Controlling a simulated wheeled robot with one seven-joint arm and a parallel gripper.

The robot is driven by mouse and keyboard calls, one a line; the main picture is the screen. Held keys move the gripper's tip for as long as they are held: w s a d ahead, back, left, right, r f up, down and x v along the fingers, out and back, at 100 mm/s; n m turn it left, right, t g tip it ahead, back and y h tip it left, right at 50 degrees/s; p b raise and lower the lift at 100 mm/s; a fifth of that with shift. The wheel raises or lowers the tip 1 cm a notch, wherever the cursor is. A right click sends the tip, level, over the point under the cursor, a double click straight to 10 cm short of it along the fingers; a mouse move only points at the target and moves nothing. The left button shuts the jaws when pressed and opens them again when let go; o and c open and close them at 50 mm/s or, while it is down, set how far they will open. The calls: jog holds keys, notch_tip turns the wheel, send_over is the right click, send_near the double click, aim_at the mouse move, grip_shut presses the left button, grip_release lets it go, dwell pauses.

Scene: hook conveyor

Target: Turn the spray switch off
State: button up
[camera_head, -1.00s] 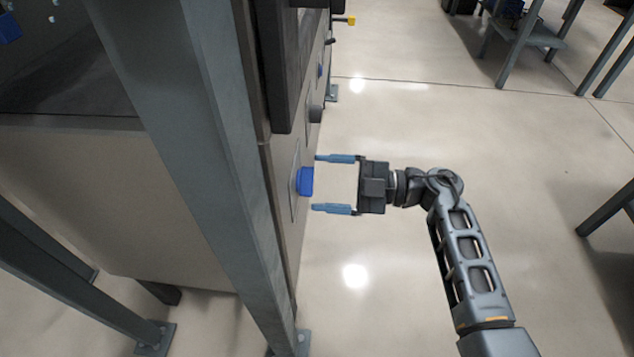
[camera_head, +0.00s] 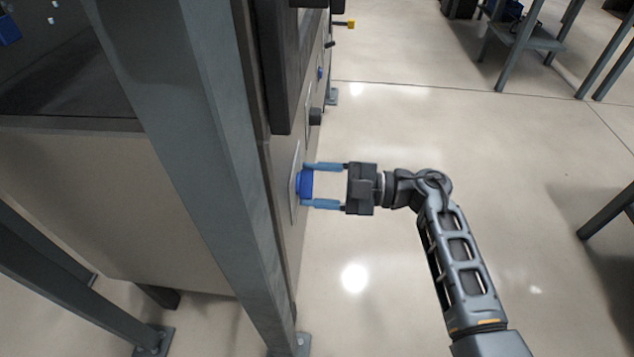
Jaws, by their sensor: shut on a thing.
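A blue switch knob (camera_head: 305,185) sits on a light plate on the side panel of the machine, left of centre in the head view. No label on it can be read. My gripper (camera_head: 307,186) has come in from the right, with its two blue fingers on either side of the knob. The fingers are shut on it, and their tips reach close to the panel. The knob is still on its plate.
A dark knob (camera_head: 315,116) and a smaller blue button (camera_head: 320,73) sit farther along the same panel. A grey steel post (camera_head: 190,130) stands in front of the machine at left.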

jog(key=shift+c, duration=0.8)
jog(key=shift+n, duration=0.3)
jog(key=shift+f+n+b, duration=0.15)
jog(key=shift+n+b, duration=3.55)
jog(key=shift+n, duration=4.9)
jog(key=o, duration=1.1)
jog(key=shift+c, duration=0.2)
